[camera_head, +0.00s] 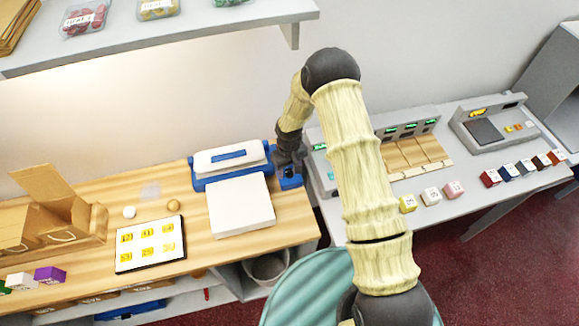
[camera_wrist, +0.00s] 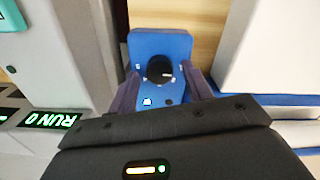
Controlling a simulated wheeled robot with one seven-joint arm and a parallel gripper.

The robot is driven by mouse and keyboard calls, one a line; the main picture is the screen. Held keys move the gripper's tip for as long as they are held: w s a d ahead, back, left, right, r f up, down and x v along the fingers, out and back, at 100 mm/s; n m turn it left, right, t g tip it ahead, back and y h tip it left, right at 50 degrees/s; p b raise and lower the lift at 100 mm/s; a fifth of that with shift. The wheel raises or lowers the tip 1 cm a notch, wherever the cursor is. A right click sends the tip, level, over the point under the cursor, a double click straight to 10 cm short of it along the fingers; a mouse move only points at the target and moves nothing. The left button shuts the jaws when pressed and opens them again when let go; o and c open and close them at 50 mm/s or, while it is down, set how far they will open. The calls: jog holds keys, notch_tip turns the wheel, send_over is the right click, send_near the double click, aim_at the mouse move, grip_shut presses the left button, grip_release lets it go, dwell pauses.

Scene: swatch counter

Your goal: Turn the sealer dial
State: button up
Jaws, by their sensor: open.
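The sealer (camera_head: 230,162) is a blue and white machine at the right end of the wooden counter, with a blue control block (camera_head: 291,182) at its right side. In the wrist view, the sealer dial (camera_wrist: 160,69) is a round black knob with a light mark on the blue block. A small lit light shows below it. My gripper (camera_wrist: 163,84) is open, with one dark finger on each side of the dial; I cannot tell whether they touch it. In the head view my gripper hides most of the dial.
A white flat block (camera_head: 240,207) lies in front of the sealer. A grey machine with green displays (camera_head: 408,130) stands close on the right, and its lit "RUN 0" display (camera_wrist: 52,120) shows near my gripper. A shelf (camera_head: 170,38) hangs above the counter's left side.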

jog(key=c, duration=1)
jog(key=shift+w+f+m+b, duration=0.1)
jog(key=shift+m+b, duration=0.4)
jog(key=shift+b, duration=0.1)
jog(key=m+b, duration=0.2)
jog(key=shift+f+m, duration=0.1)
jog(key=shift+m, duration=0.2)
jog(key=m+b, duration=0.3)
jog(key=m, duration=0.4)
jog(key=m+b, duration=0.1)
jog(key=m, duration=0.2)
jog(key=shift+d+r, duration=0.15)
jog(key=shift+r, duration=0.05)
jog(key=m, duration=0.4)
